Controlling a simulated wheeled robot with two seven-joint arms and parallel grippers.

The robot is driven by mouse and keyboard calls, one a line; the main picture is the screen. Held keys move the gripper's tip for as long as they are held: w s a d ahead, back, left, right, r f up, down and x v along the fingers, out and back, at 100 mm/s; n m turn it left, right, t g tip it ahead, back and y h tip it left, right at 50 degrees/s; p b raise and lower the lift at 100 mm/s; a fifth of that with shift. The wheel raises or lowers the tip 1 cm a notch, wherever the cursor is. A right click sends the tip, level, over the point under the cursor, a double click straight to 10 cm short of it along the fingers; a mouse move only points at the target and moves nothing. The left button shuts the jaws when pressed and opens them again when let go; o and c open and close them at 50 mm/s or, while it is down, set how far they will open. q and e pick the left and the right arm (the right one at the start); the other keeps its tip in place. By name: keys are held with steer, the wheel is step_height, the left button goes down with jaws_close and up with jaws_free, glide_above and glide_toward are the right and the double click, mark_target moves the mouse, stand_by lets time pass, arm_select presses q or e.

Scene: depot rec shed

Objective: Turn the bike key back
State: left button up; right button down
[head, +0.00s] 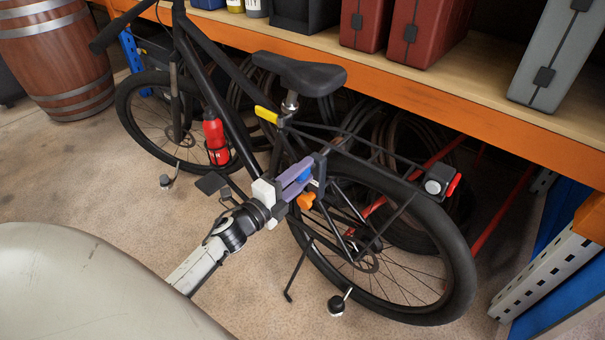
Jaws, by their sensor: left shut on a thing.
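The black bike (232,75) stands upright alongside the shelf. Its rear wheel (462,275) is at the right. My left gripper (306,174) reaches in from the lower left to the dark lock area above the rear wheel's front edge. Its purple-grey fingers are shut on a small blue piece, which looks like the bike key (304,175). An orange piece (306,200) shows just below the fingers. The key's shaft and keyhole are hidden, so I cannot tell how far the key is turned. My right gripper is not in view.
An orange-edged shelf (400,93) with red cases (425,30) and a grey case (555,55) runs behind the bike. A red bottle (216,140) sits on the frame. A wooden barrel (55,55) stands at left. The floor in front is mostly clear.

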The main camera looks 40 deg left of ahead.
arm_select(q)
steer(key=o, duration=1.1)
steer(key=shift+c, duration=0.2)
steer(key=s, duration=1)
steer(key=shift+s+a+p, duration=0.15)
steer(key=shift+a+p, duration=0.25)
steer(key=shift+a, duration=0.05)
steer(key=shift+d, duration=0.1)
